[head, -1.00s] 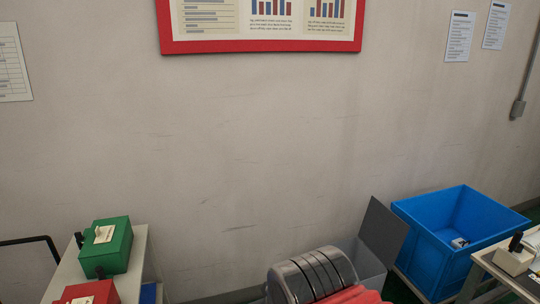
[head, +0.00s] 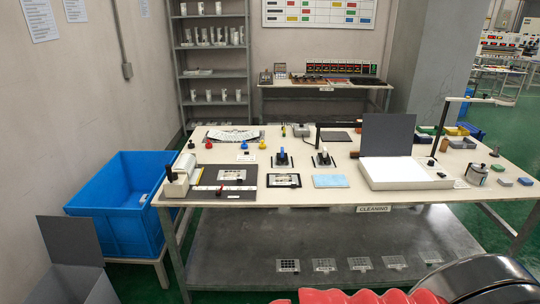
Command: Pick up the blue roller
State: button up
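My gripper is not clearly in view; only red and dark parts that seem to be my own body show at the bottom edge.
A white light box with a raised grey lid (head: 388,135) stands right of the rollers. A blue pad (head: 330,181) lies in front. A blue bin (head: 117,208) and a grey open box (head: 70,250) stand left. A lamp arm rises at right.

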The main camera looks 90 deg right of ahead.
aim_at(282, 156)
jog(key=z, duration=3.05)
jog(key=i, duration=1.65)
